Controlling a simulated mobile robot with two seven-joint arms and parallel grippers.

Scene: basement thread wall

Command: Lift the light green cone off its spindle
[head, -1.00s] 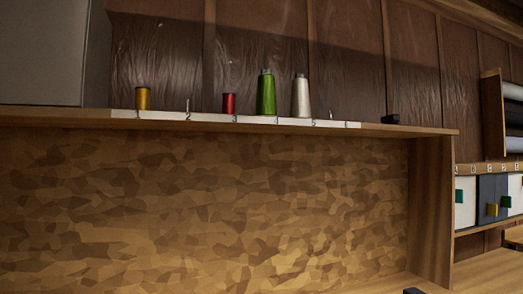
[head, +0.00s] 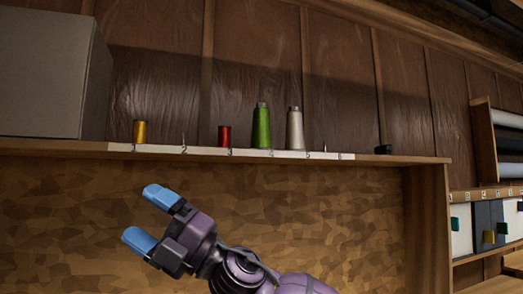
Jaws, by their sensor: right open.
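The light green cone (head: 262,128) stands upright on the shelf near the label 4, between a red spool and a whitish cone. Its spindle is hidden inside it. My right gripper (head: 151,217) has blue fingertips spread apart and holds nothing. It is below the shelf edge in the picture, left of the green cone and apart from it. My left gripper is not in view.
The shelf (head: 400,159) also carries a yellow spool (head: 139,132), the red spool (head: 225,136), the whitish cone (head: 295,128) and a small black object (head: 384,149). Bare spindles show near labels 2 and 6. A grey cabinet (head: 45,75) stands at left.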

